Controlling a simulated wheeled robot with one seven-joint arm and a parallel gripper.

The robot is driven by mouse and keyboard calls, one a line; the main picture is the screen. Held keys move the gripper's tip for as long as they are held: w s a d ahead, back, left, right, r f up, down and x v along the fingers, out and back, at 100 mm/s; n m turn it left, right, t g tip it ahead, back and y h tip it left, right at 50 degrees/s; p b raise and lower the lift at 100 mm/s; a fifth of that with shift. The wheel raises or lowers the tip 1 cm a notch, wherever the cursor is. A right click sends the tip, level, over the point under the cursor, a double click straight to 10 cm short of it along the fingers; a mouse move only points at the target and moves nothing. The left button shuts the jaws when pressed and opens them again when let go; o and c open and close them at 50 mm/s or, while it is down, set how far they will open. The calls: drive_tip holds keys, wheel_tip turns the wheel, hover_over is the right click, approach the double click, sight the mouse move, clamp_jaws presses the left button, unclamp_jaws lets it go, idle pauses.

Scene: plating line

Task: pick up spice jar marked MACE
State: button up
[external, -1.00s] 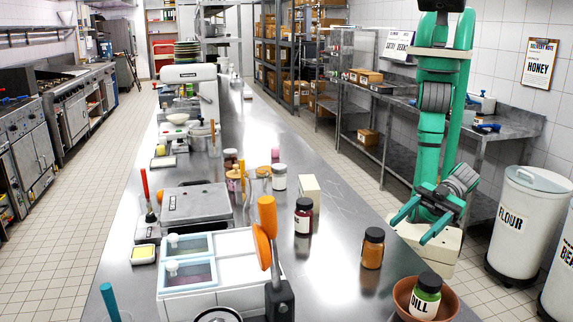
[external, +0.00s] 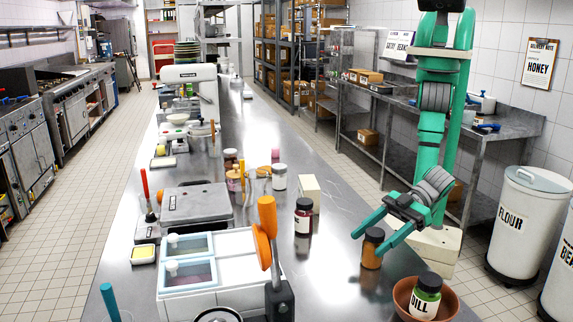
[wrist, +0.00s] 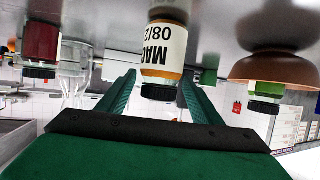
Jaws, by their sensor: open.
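The spice jar marked MACE is the brown-orange jar with a dark cap (external: 371,257), standing on the steel counter near its right edge. In the wrist view, which is upside down, its white label (wrist: 164,47) reads MAC with a date under it. My gripper (external: 368,241) is open at the jar, one finger on each side in the external view. In the wrist view the open fingers of my gripper (wrist: 159,80) flank the jar's cap, with gaps showing. I cannot tell how deep the jar sits between them.
A green jar marked DILL (external: 426,296) stands in a brown bowl (external: 402,291) close to the right. A dark red jar (external: 303,220) stands to the left and farther back. A white bin with lidded compartments (external: 235,250) is at the left. Counter between is clear.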

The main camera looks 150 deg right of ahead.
sight(368, 241)
drive_tip(key=shift+x, duration=1.7)
drive_tip(key=c, duration=1.3)
drive_tip(key=shift+r, duration=0.1)
